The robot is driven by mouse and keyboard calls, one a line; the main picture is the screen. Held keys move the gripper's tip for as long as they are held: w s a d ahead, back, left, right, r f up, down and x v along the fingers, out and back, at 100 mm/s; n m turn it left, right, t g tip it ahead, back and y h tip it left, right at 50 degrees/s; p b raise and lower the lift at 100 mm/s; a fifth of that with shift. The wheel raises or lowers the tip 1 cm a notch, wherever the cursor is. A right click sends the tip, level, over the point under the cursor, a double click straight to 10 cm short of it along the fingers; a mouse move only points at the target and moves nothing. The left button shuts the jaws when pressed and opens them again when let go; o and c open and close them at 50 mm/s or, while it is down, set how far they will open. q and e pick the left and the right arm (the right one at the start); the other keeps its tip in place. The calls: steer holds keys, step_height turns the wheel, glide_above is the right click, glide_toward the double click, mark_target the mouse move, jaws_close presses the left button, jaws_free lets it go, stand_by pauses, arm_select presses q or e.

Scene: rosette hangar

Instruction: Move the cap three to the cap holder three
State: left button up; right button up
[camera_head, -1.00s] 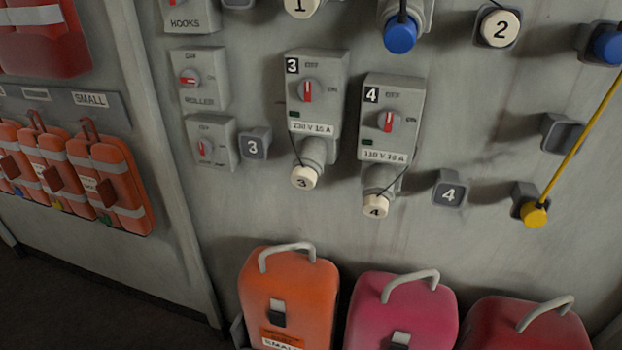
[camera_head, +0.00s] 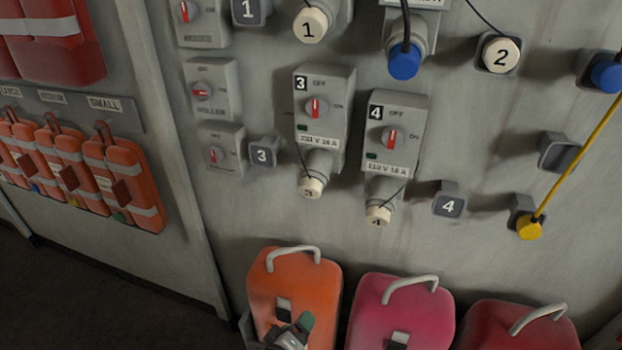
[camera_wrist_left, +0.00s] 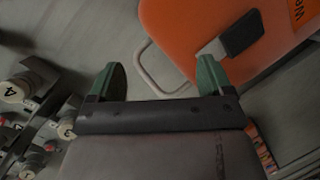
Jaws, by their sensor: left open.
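Cap three (camera_head: 311,187) is a cream round cap marked 3, on the socket under switch box 3 (camera_head: 322,107), with a thin dark cord running up. Cap holder three (camera_head: 263,152) is a small grey block marked 3, up and left of the cap, with nothing on it. My left gripper (camera_head: 303,322) shows at the bottom of the head view, in front of the orange case and well below the cap. In the left wrist view its two green fingers (camera_wrist_left: 158,80) are apart with nothing between them. My right gripper is not in view.
An orange case (camera_head: 265,290), a pink case (camera_head: 376,318) and a red case (camera_head: 500,330) stand below the sockets. Cap four (camera_head: 378,215) hangs to the right of cap three, near holder four (camera_head: 448,203). A yellow cord (camera_head: 577,155) runs at the right.

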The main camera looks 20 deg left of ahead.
arm_select(q)
steer(key=w+r+n+t+p, duration=0.1)
steer(key=w+r+n+t, duration=0.15)
steer(key=r, duration=0.65)
steer(key=w+r+n+t+p, duration=0.1)
steer(key=w+r+n+t, duration=0.15)
steer(key=r, duration=0.65)
steer(key=n+t+y, duration=0.1)
steer(key=n+t, duration=0.2)
glide_toward(309, 193)
steer(key=shift+w+r+p, duration=0.3)
steer(key=shift+w+r, duration=0.05)
steer(key=shift+w, duration=0.05)
steer(key=x, duration=0.4)
steer(key=b+x, duration=0.1)
steer(key=x, duration=0.2)
steer(key=shift+w+f, duration=0.1)
steer(key=shift+w, duration=0.35)
steer(key=shift+w+r, duration=0.2)
steer(key=shift+w, duration=0.35)
steer(key=shift+c, duration=0.2)
